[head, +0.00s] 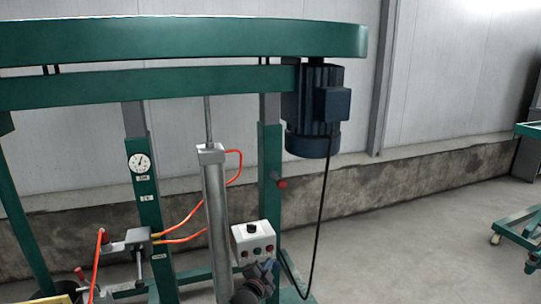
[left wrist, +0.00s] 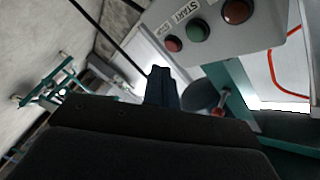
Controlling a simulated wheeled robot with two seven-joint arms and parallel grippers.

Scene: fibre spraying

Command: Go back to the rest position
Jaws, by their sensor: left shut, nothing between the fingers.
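My left gripper (head: 264,268) shows at the bottom centre of the head view, dark and close below the control box. Its shut, empty fingers (left wrist: 161,84) also show in the left wrist view. The white control box (head: 253,236) has a black knob on top and several small buttons on its front. In the left wrist view the box (left wrist: 270,22) is near, with a START label, a green button (left wrist: 198,30) and red buttons beside it. The fingertips look apart from the buttons. My right gripper is not in view.
A green machine frame (head: 150,220) with a blue motor (head: 316,105) and a hanging black cable stands around the box. A grey cylinder (head: 216,220) and orange hoses (head: 180,238) are to the left. Open floor (head: 400,250) lies to the right, with a green wheeled cart (head: 520,232).

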